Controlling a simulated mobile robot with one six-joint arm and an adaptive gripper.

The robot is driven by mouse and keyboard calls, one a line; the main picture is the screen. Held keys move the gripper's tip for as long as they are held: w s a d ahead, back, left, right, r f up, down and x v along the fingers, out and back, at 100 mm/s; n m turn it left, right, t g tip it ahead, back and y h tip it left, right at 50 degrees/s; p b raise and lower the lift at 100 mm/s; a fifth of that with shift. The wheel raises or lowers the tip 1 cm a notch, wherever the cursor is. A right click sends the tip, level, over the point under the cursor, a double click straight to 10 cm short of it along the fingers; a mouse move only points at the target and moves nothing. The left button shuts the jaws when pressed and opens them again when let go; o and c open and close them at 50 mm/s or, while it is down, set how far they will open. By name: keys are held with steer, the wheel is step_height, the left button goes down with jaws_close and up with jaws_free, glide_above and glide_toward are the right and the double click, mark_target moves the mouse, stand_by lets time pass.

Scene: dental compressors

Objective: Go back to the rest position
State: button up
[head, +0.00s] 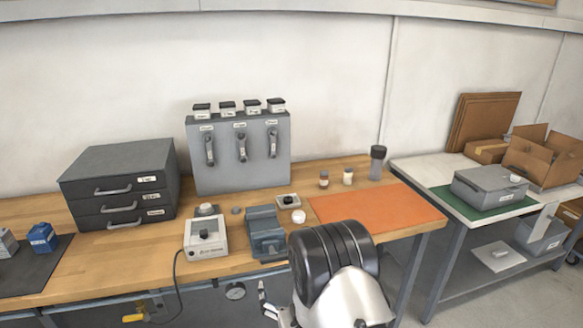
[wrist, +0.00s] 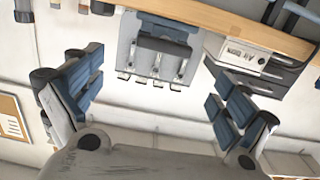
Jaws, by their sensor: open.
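My gripper (wrist: 160,95) is open and empty in the wrist view, its two blue-padded fingers spread wide with nothing between them. The wrist view is upside down, with the bench edge at the top and the wall below. In the head view my arm stands at the bottom centre, in front of the bench's front edge. Only a small part of the gripper (head: 270,308) shows there, low and left of the arm. It touches nothing that I can see.
The wooden bench (head: 150,262) holds a drawer cabinet (head: 119,182), a grey panel with levers (head: 240,178), a white control box (head: 206,238), a blue-grey vise-like block (head: 266,234) and an orange mat (head: 375,208). A white table (head: 425,170) with a grey case (head: 490,187) stands at right.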

steer(key=w+d+r+m+g+h, duration=0.1)
steer(key=d+r+g, duration=0.1)
steer(key=r, duration=0.3)
steer(key=d+r+g+h, duration=0.1)
steer(key=d+r, duration=0.2)
steer(key=r, duration=0.1)
steer(key=s+d+r+g+h, duration=0.1)
steer(key=s+d+r+g, duration=0.25)
steer(key=s+r, duration=0.25)
steer(key=s+d+r+g, duration=0.1)
steer(key=s+d, duration=0.1)
steer(key=s, duration=0.7)
steer(key=s+d+r+m+g+h, duration=0.1)
steer(key=s+d+r+g, duration=0.1)
steer(key=s, duration=0.8)
steer(key=s+d+r+m+g, duration=0.1)
steer(key=s+d+g, duration=0.1)
steer(key=s, duration=0.7)
steer(key=shift+s+d+r+h, duration=0.3)
steer(key=shift+d+r, duration=0.1)
steer(key=shift+d, duration=0.4)
steer(key=shift+g, duration=0.25)
